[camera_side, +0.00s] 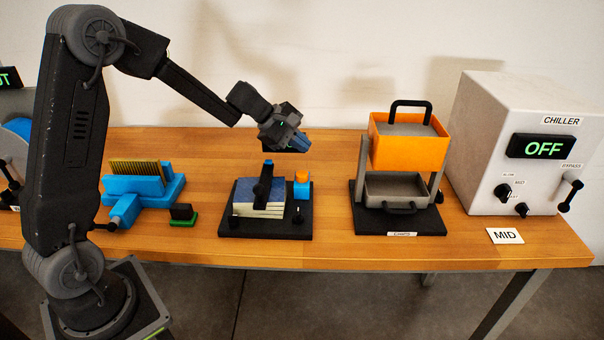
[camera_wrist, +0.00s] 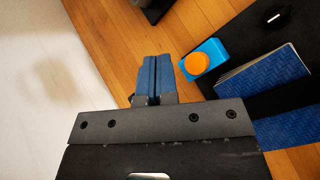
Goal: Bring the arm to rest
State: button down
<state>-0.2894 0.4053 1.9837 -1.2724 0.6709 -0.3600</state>
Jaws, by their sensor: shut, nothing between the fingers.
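My gripper (camera_side: 299,142) hangs in the air above the bench, just above and behind the black fixture with the blue-and-white stack (camera_side: 258,205). Its blue fingers are shut with nothing between them. In the wrist view the two fingers (camera_wrist: 152,78) lie side by side against each other. My arm reaches from the left, with its forearm sloping down to the right. Nothing touches the fingers.
A blue block with an orange cap (camera_side: 301,184) sits on the fixture. An orange box (camera_side: 408,150) on a black stand labelled CHIPS is to the right. The white chiller (camera_side: 480,150) reads OFF; a MID card (camera_side: 505,236) lies before it. A blue device (camera_side: 145,190) is left.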

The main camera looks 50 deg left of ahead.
dwell(0.4)
jog(key=s+d+r+m+g, duration=0.1)
jog(key=s+d+r+m, duration=0.5)
jog(key=s+r, duration=0.15)
jog(key=s+d+r+m+y, duration=0.1)
jog(key=s+m+y, duration=0.4)
jog(key=s+m, duration=0.8)
jog(key=s, duration=1)
jog(key=shift+d+r+g+y, duration=0.3)
jog(key=shift+d+y, duration=0.05)
jog(key=shift+y, duration=0.05)
jog(key=shift+w, duration=0.1)
dwell(1.2)
